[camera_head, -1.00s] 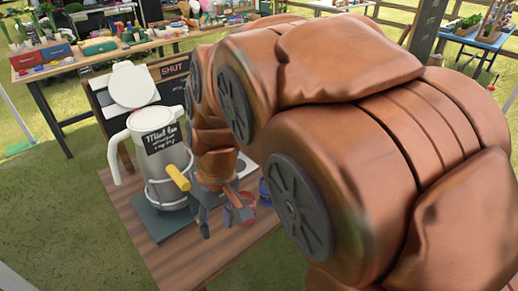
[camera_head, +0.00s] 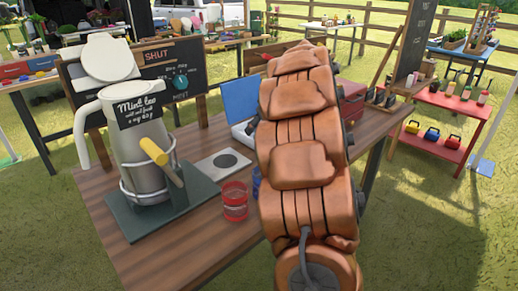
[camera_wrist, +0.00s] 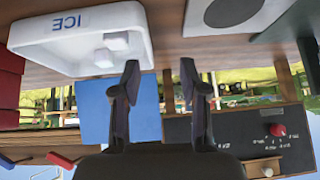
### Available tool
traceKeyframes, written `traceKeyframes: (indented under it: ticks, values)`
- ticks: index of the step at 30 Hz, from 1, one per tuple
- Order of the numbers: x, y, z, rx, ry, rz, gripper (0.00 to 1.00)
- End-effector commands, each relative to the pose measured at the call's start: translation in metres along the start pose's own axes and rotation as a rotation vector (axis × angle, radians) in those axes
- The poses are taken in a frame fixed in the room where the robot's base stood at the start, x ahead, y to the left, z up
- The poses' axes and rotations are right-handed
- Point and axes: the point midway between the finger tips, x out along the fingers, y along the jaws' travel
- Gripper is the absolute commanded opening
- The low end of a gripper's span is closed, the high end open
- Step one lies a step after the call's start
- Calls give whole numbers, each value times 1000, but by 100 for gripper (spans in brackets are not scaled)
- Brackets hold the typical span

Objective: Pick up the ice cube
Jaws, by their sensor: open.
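Two white ice cubes (camera_wrist: 116,40) lie in a white box (camera_wrist: 32,30) marked ICE, at the upper left of the wrist view, which looks upside down. The box's blue lid (camera_wrist: 145,112) stands open behind the fingers. My gripper (camera_wrist: 159,68) is open, with nothing between its fingers. The cubes are left of the left fingertip in the picture and apart from it.
On the wooden table (camera_head: 190,235) stand a drink dispenser (camera_head: 142,160) with a yellow handle, a red glass (camera_head: 235,200) and a grey plate with a dark disc (camera_head: 225,161). A chalkboard sign (camera_head: 188,62) stands behind. A red case (camera_head: 352,98) is right of my arm.

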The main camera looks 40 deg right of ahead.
Motion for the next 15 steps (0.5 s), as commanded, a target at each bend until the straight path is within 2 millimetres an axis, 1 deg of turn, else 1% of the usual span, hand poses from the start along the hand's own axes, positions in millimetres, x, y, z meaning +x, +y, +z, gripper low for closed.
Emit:
traceKeyframes:
  ticks: [1, 3, 6, 9, 11, 15]
  values:
    - [8, 19, 5, -8, 20, 12, 44]
    - [10, 35, 5, -26, 45, 24, 44]
    - [12, 50, 5, -40, 67, 34, 44]
    - [14, 57, 4, -46, 78, 38, 44]
    - [18, 58, 4, -48, 79, 39, 44]
    - [32, 58, 2, -50, 78, 39, 44]
